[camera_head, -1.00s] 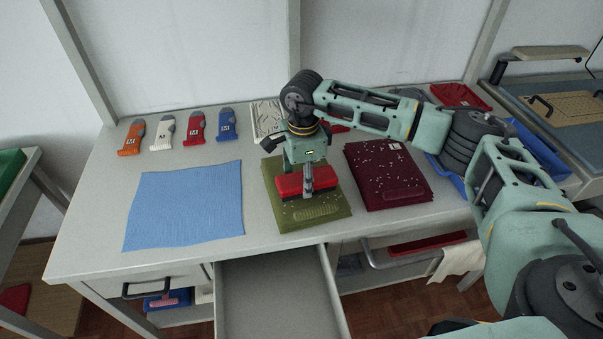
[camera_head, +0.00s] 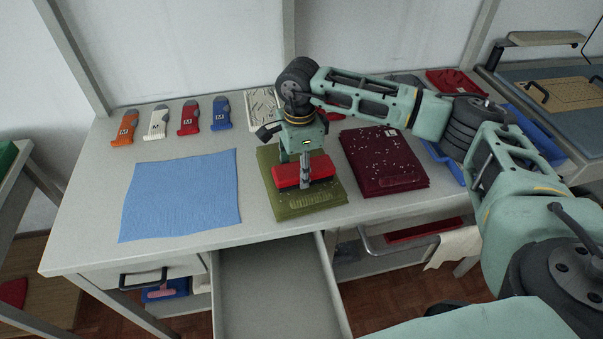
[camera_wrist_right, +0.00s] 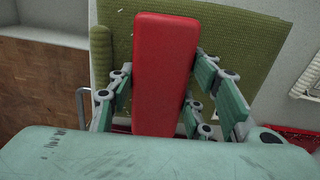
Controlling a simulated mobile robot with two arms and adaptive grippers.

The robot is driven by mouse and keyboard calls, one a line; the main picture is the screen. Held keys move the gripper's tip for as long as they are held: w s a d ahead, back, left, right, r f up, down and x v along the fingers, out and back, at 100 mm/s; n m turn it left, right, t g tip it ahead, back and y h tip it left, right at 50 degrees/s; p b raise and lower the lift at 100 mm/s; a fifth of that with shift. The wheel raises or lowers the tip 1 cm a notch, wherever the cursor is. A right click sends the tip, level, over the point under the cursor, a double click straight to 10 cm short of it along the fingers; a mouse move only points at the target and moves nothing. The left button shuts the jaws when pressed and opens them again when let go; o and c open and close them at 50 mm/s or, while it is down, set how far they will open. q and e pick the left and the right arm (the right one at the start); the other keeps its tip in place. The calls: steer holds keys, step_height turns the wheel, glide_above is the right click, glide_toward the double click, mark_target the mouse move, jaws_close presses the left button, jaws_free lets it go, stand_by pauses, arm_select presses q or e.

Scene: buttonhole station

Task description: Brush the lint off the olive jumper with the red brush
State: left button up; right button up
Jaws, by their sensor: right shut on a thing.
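The folded olive jumper (camera_head: 333,194) lies near the table's front edge, with a ribbed cuff on top. My right gripper (camera_head: 305,174) is shut on the red brush (camera_head: 288,176) and holds it over the middle of the jumper. Whether the bristles touch the knit is hidden. In the right wrist view, the red brush (camera_wrist_right: 165,70) sits between the fingers of my right gripper (camera_wrist_right: 162,95), above the olive jumper (camera_wrist_right: 235,40). A few pale specks of lint show on the jumper near the brush. My left gripper is not in view.
A burgundy folded jumper (camera_head: 380,160) with many white specks lies right of the olive one. A blue cloth (camera_head: 180,195) lies left. Several coloured-handled tools, including an orange one (camera_head: 124,130), line the back. An open drawer (camera_head: 275,290) juts out in front.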

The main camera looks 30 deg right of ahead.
steer(key=shift+w+d+f+b, duration=0.15)
steer(key=shift+w+b, duration=0.35)
steer(key=shift+w, duration=0.25)
steer(key=shift+w+d+b, duration=0.1)
steer(key=shift+w+b, duration=0.4)
steer(key=shift+w, duration=0.2)
steer(key=shift+w+d+b, duration=0.25)
steer(key=shift+w+b, duration=0.45)
steer(key=shift+w, duration=1)
steer(key=shift+w+d+b, duration=0.25)
steer(key=shift+w+b, duration=0.45)
steer(key=shift+w, duration=0.95)
steer(key=shift+w+d+b, duration=0.25)
steer(key=shift+w+b, duration=0.45)
steer(key=shift+w, duration=1)
steer(key=shift+w+d+b, duration=0.15)
steer(key=shift+w+b, duration=0.35)
steer(key=shift+w, duration=0.35)
step_height(320, 180, up, 2)
steer(key=shift+w+d+r+p, duration=0.1)
steer(key=shift+p, duration=0.85)
step_height(320, 180, up, 4)
steer(key=p, duration=0.3)
